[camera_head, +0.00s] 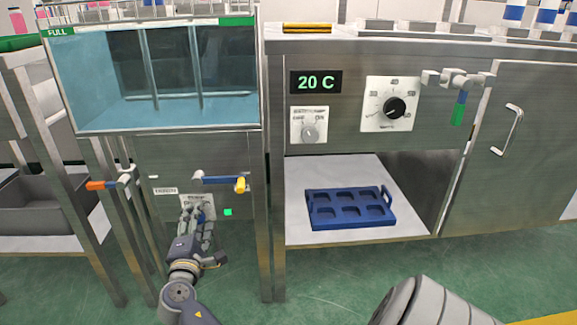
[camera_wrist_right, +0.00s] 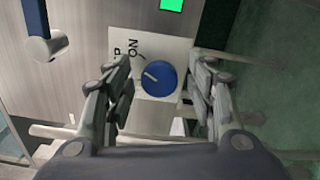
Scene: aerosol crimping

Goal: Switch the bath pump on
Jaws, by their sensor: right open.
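The bath pump switch is a round blue knob (camera_wrist_right: 158,79) on a white plate (camera_wrist_right: 176,48). In the wrist view its white pointer line slants to the upper left, and part of the lettering, with "ON", shows beside it. A bright green square (camera_wrist_right: 172,4) is on the panel near the plate; it also shows in the head view (camera_head: 228,212). My right gripper (camera_wrist_right: 160,92) is open, with one finger on each side of the knob; I cannot tell whether they touch it. In the head view my right gripper (camera_head: 197,226) hides most of the knob. My left gripper is not in view.
The glass water bath (camera_head: 185,75) stands above the panel. A blue-handled valve (camera_head: 218,180) with a yellow tip sticks out just above the switch. To the right are a cabinet with a 20 C display (camera_head: 316,82), dials and a blue tray (camera_head: 347,222).

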